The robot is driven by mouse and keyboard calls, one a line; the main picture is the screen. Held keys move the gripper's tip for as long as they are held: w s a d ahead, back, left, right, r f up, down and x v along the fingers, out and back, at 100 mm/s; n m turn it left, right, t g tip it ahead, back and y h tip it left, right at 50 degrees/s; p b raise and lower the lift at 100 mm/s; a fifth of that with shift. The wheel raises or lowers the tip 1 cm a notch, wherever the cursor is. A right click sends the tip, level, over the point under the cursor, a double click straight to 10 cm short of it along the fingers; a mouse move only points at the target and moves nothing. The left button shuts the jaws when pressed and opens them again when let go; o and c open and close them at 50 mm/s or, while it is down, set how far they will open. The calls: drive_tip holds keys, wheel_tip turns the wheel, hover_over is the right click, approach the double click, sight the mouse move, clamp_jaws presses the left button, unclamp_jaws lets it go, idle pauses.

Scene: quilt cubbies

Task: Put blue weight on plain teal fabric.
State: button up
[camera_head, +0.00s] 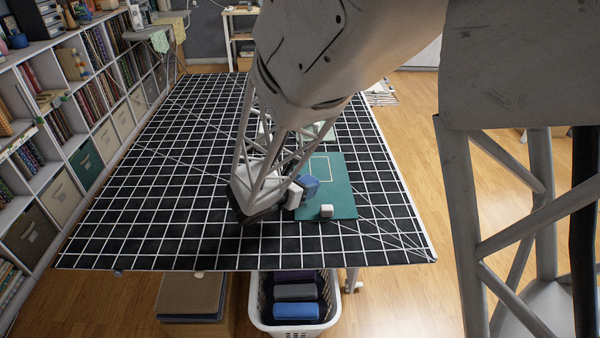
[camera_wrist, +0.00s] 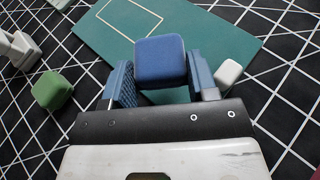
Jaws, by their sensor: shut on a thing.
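The blue weight (camera_wrist: 160,60) is a rounded blue block held between the two blue fingers of my gripper (camera_wrist: 160,72) in the wrist view. The blue weight (camera_head: 310,184) also shows in the head view, beside my gripper (camera_head: 297,193). A teal fabric piece (camera_head: 343,196) lies flat on the table, with a thin cream rectangle outline near its far end. It also shows in the wrist view (camera_wrist: 190,32). The held weight appears over the left part of this piece; I cannot tell whether it touches it.
A white block (camera_head: 326,211) is on the teal piece's near part in the head view, right of my gripper. A green block (camera_wrist: 52,90) lies left of my gripper in the wrist view. The black gridded table (camera_head: 150,215) is largely clear at left. Cubbies (camera_head: 75,130) line the left.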

drive_tip(key=shift+f, duration=0.1)
idle(0.3)
drive_tip(key=shift+f, duration=1.65)
drive_tip(key=shift+f, duration=0.1)
drive_tip(key=o, duration=1.1)
drive_tip(key=shift+c, duration=0.2)
drive_tip(key=shift+v, duration=6.05)
